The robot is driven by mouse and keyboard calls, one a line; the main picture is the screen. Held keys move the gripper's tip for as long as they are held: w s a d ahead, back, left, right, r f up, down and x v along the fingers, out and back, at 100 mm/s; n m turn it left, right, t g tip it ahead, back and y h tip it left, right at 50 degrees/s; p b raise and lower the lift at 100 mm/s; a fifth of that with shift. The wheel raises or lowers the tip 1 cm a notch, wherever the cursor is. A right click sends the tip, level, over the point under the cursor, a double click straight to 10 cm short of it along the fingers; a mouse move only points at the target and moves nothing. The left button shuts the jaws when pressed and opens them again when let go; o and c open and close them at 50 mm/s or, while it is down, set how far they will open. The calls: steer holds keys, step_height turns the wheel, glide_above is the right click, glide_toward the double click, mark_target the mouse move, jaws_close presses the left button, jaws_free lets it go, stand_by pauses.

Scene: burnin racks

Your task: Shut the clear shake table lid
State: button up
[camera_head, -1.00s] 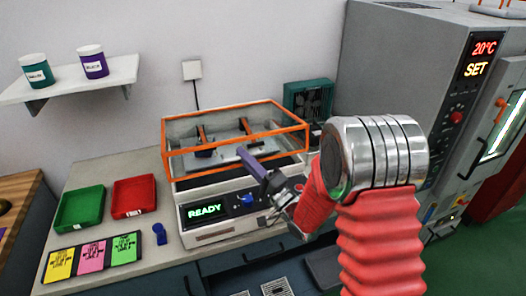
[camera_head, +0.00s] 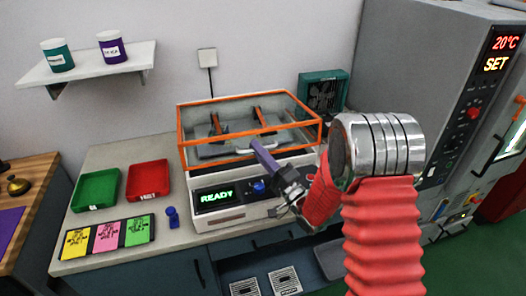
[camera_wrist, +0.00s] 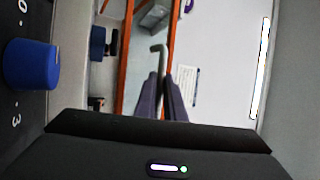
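The shake table (camera_head: 222,214) stands on the bench with a lit READY display. Its clear lid has an orange frame (camera_head: 205,143) and sits over the top of the table; I cannot tell whether its front edge touches the base. A pale handle (camera_head: 232,151) is on the lid's front, and shows as a grey-green bar in the wrist view (camera_wrist: 158,49). My gripper (camera_head: 257,145) is at this handle, its purple fingers close together, with the bar entering between their tips in the wrist view (camera_wrist: 162,78). The exact contact is partly hidden.
A green tray (camera_head: 97,207), a red tray (camera_head: 147,194), coloured cards (camera_head: 108,238) and a small blue object (camera_head: 172,217) lie left on the bench. A teal fan box (camera_head: 322,91) stands behind. A tall grey chamber (camera_head: 410,60) closes the right side.

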steer(key=v, duration=1.4)
steer(key=shift+w+a+f, duration=0.1)
steer(key=shift+w, duration=0.05)
